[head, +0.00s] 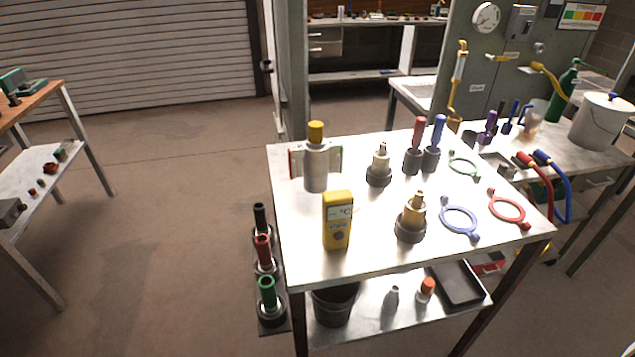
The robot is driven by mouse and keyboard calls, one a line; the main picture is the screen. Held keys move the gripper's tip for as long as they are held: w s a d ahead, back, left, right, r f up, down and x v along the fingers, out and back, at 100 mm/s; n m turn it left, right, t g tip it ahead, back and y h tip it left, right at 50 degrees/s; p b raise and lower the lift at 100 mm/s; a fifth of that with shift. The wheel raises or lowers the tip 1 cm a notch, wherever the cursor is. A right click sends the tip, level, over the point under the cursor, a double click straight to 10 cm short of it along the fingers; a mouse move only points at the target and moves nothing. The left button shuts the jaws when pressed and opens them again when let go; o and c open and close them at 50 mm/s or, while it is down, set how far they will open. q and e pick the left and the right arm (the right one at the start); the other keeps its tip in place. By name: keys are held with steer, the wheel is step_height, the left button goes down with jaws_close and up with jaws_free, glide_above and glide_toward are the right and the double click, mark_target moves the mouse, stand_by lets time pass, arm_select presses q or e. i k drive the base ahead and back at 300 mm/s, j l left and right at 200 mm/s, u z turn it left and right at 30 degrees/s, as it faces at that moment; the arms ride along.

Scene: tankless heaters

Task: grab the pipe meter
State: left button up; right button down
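A yellow handheld meter (337,228) with a grey display marked °C stands upright near the front left edge of the white table (370,245). It has a dark round dial below its display. I take it to be the pipe meter. Nothing is touching it from my side. Neither of my grippers shows in the head view.
A yellow-capped silver canister (316,165) stands behind the meter, and a brass fitting (411,222) stands to its right. Blue (459,218) and red (507,207) rings lie farther right. The floor on the left is clear.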

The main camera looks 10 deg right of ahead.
mark_target(337, 205)
steer(key=k+l+z, duration=0.1)
steer(key=z, duration=0.25)
steer(key=l+z, duration=0.15)
steer(key=z, duration=0.2)
steer(key=k+l+z, duration=0.1)
steer(key=z, duration=0.25)
steer(key=l, duration=0.1)
